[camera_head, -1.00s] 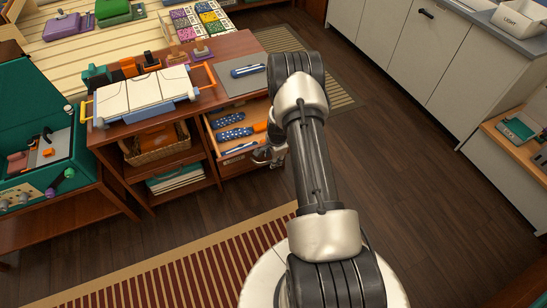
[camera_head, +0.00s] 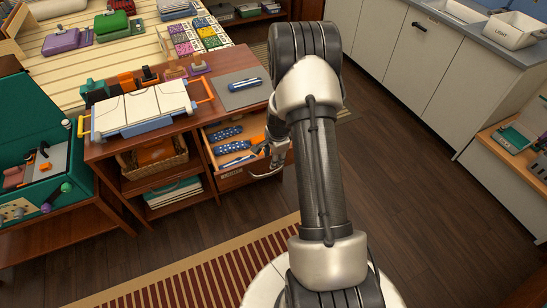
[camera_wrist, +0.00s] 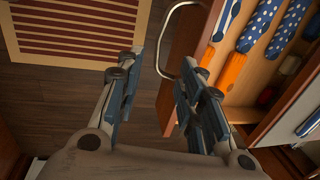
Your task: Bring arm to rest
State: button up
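My arm (camera_head: 322,180) reaches forward from my base, its upper link large in the middle of the head view. My gripper (camera_head: 272,160) shows partly behind the arm, beside the open drawer's front. In the wrist view my gripper (camera_wrist: 157,80) has its two fingers spread apart with nothing between them but dark floor. The open drawer (camera_wrist: 262,68) is to the right of the fingers, with its curved metal handle (camera_wrist: 187,42) just beyond the right finger. The far side of my wrist is hidden in the head view.
The drawer holds blue dotted items (camera_head: 227,133) and orange-handled ones. A white-and-blue folding case (camera_head: 140,108) lies on the wooden cabinet. White kitchen units (camera_head: 440,70) stand at the right. Dark floor (camera_head: 430,220) is clear to the arm's right.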

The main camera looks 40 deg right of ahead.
jog(key=shift+r, duration=0.1)
jog(key=s+a+r+n, duration=0.1)
jog(key=a+r+n, duration=0.2)
jog(key=a+r, duration=0.35)
jog(key=s+a+r+n+t, duration=0.1)
jog(key=a+r+n, duration=0.2)
jog(key=r, duration=0.7)
jog(key=s+a+r+n, duration=0.1)
jog(key=a+r+n, duration=0.2)
jog(key=a+r, duration=0.35)
jog(key=s+a+r+n, duration=0.3)
jog(key=s+r+n, duration=0.1)
jog(key=s, duration=0.3)
jog(key=s+a+r+n+t, duration=0.1)
jog(key=s+a+r+n, duration=0.2)
jog(key=s, duration=0.4)
jog(key=s+a+r+n, duration=0.4)
jog(key=s, duration=0.3)
jog(key=shift+s+r+n+y, duration=0.3)
jog(key=shift+s, duration=0.05)
